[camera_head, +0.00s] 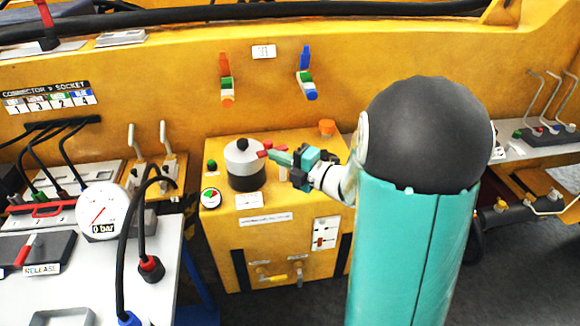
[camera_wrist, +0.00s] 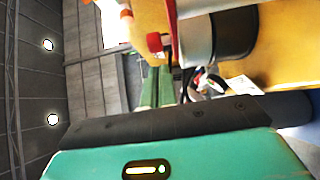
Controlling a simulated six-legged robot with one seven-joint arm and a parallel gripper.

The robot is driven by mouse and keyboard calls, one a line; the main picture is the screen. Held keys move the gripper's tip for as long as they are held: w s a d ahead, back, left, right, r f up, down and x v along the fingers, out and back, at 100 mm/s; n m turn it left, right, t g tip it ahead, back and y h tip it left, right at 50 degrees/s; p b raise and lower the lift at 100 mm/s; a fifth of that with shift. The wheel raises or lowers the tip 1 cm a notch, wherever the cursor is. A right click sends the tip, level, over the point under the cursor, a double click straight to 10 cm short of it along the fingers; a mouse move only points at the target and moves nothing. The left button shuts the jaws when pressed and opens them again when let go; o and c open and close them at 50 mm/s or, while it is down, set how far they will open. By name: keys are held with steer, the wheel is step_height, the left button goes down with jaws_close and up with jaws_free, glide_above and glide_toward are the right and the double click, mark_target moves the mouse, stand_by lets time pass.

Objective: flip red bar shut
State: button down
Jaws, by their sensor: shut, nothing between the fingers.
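My gripper (camera_head: 272,155) is shut and empty, with its teal fingers pointing left at the white and black cylinder (camera_head: 246,172) on the yellow cabinet. A short red piece (camera_head: 264,154) sticks out from the cylinder's right side, right at my fingertips; I cannot tell whether they touch. In the wrist view, the green fingers (camera_wrist: 155,88) lie together just below the red piece (camera_wrist: 154,42), with the cylinder (camera_wrist: 196,42) beside them. Another red bar (camera_head: 48,210) lies across the front of the black-cabled connectors at the left, far from my gripper.
A gauge (camera_head: 103,211) reading 0 bar and a red RELEASE lever (camera_head: 25,249) stand on the left bench. A small round dial (camera_head: 211,198) and an orange knob (camera_head: 327,127) flank the cylinder. Black hoses (camera_head: 124,235) arch over the bench's right edge.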

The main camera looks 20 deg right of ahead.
mark_target(272, 147)
steer(key=shift+w+d, duration=0.15)
steer(key=shift+w, duration=0.6)
steer(key=shift+x, duration=1.05)
steer(key=shift+s+d, duration=0.1)
